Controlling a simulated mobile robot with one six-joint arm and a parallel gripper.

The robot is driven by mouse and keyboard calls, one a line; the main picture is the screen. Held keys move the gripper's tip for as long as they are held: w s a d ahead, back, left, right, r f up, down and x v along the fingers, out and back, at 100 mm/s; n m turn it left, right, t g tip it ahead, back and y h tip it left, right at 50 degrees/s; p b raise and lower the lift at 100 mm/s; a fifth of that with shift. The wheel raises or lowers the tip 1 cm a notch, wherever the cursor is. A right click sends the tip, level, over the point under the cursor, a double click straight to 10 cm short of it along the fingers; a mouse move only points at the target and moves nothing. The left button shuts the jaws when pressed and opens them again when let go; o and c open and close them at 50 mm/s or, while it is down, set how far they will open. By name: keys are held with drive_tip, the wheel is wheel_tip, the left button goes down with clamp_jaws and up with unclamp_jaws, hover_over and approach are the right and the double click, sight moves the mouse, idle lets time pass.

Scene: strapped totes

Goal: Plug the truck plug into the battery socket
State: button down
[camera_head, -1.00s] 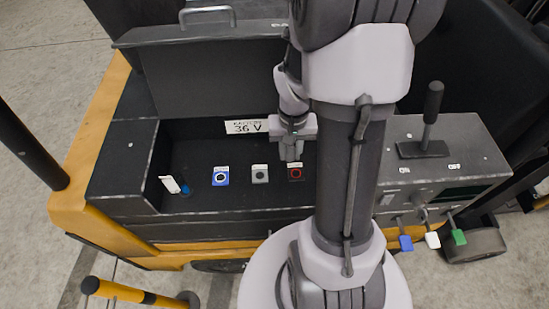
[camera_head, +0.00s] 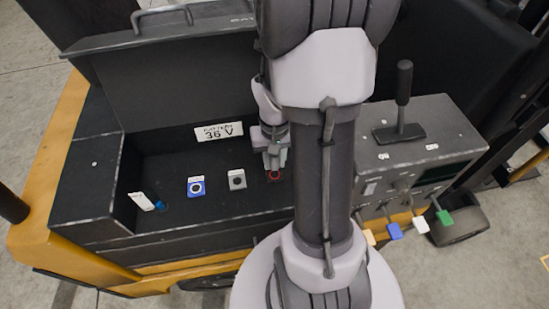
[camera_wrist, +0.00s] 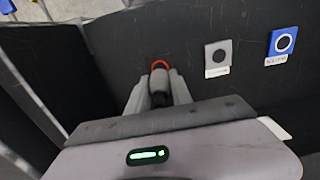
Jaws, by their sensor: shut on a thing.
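My gripper (camera_head: 274,160) is shut on a grey and dark cylindrical plug, seen between the fingers (camera_wrist: 160,92) in the wrist view. The plug (camera_wrist: 160,76) points at the red-ringed socket (camera_wrist: 160,63). In the head view this socket (camera_head: 274,175) lies right below the fingertips, partly hidden by them. I cannot tell whether the plug tip touches or enters the ring. A grey socket (camera_head: 237,180) and a blue socket (camera_head: 196,187) sit in a row to the left; the wrist view also shows the grey one (camera_wrist: 218,56) and the blue one (camera_wrist: 284,41).
The sockets are inside a dark open battery bay with a "36 V" sign (camera_head: 219,132) on its back wall. A white tag with a blue piece (camera_head: 142,202) is at the bay's left. A console with a black lever (camera_head: 403,90) and coloured knobs stands to the right.

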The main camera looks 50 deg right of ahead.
sight(275, 168)
drive_tip(key=shift+f+b, duration=0.8)
drive_tip(key=shift+f, duration=0.5)
drive_tip(key=shift+f+b, duration=0.65)
drive_tip(key=shift+b, duration=0.1)
idle(1.1)
drive_tip(key=c, duration=1.1)
unclamp_jaws()
drive_tip(key=shift+r, duration=0.1)
drive_tip(key=shift+o, duration=0.2)
wheel_tip(275, 168, up, 17)
drive_tip(key=p, duration=0.5)
drive_tip(key=shift+r+p, duration=0.2)
drive_tip(key=shift+p, duration=0.1)
